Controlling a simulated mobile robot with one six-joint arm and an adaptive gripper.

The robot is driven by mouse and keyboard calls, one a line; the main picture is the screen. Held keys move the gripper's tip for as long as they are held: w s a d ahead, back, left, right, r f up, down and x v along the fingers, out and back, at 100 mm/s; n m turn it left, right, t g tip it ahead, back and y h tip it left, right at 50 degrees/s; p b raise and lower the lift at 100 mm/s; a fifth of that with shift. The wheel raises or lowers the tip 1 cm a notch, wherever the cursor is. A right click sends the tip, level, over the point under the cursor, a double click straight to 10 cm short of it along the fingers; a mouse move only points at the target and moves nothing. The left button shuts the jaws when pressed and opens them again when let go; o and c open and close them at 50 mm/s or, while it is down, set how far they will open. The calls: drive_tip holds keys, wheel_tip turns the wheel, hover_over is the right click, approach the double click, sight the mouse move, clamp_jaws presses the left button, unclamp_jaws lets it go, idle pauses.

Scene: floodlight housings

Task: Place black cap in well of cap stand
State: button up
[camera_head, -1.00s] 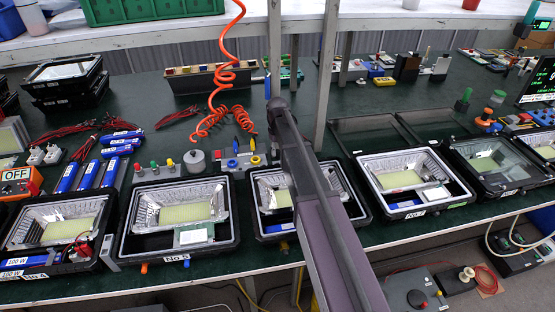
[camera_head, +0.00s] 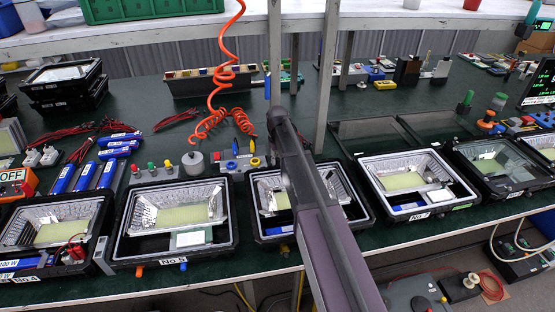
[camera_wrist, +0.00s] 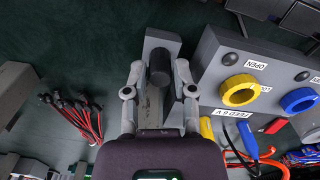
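In the wrist view a black cylindrical cap (camera_wrist: 159,67) shows end-on between the fingers of my gripper (camera_wrist: 159,71). A grey block (camera_wrist: 160,43), which looks like the cap stand, lies behind it. The fingers stand apart on either side of the cap, with a visible gap at each side. I cannot tell whether the cap sits in a well or stands clear of the block, and no empty well shows. In the head view my arm hides the gripper, cap and block.
A grey panel box (camera_wrist: 245,75) with yellow and blue rings stands close to the right of the gripper in the wrist view. Red-black leads (camera_wrist: 75,115) lie to the left. In the head view, floodlight housings (camera_head: 172,222) line the front edge, and an orange coiled hose (camera_head: 222,75) hangs behind.

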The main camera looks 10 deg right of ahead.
sight(278, 159)
drive_tip(key=shift+o, duration=0.7)
drive_tip(key=shift+r, duration=0.2)
wheel_tip(278, 159, up, 12)
drive_tip(key=p, duration=1.2)
drive_tip(key=shift+s, duration=0.1)
idle(0.4)
drive_tip(key=s+m, duration=0.3)
drive_tip(key=s, duration=2.4)
drive_tip(key=shift+c, duration=0.3)
drive_tip(key=shift+s, duration=0.1)
